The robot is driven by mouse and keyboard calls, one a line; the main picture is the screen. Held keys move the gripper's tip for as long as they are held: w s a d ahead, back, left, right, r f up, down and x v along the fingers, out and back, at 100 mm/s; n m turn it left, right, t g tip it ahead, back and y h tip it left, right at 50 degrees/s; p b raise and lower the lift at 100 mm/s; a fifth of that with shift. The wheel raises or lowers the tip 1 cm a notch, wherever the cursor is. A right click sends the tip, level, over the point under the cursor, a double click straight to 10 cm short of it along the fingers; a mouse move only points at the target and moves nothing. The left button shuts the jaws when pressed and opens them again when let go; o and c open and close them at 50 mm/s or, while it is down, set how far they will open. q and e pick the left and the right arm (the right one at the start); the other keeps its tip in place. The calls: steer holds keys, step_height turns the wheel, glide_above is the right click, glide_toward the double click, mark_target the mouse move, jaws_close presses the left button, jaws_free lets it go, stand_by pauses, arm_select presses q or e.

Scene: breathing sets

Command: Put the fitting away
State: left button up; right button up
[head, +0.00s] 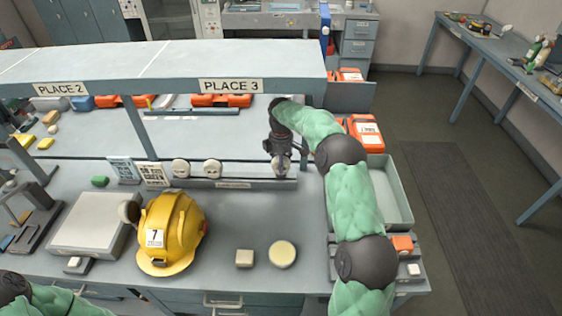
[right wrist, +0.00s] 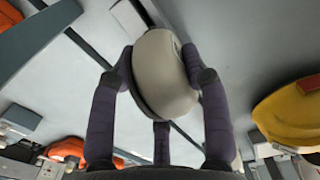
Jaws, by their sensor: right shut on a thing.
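A round, pale cream fitting with a dark rim (right wrist: 165,75) is between the fingers of my right gripper (right wrist: 160,80), which is shut on it. In the head view my right gripper (head: 281,147) is above the right end of a grey rail (head: 235,184), with the pale fitting (head: 281,165) just below the fingers. I cannot tell whether the fitting touches the rail. Two similar round pale pieces (head: 181,168) (head: 212,169) sit along the rail to the left. My left gripper is not in view; only part of my left arm shows at the lower left.
A shelf labelled PLACE 2 and PLACE 3 (head: 231,86) runs above the bench behind the rail. A yellow helmet (head: 172,233), a beige block (head: 244,258) and a round cream piece (head: 282,254) stand in front. A pale green tray (head: 392,190) is at the right.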

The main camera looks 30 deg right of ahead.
steer(key=shift+f+b, duration=0.35)
steer(key=shift+f, duration=0.9)
steer(key=o, duration=1.2)
steer(key=shift+c, duration=0.2)
steer(key=shift+r, duration=3.75)
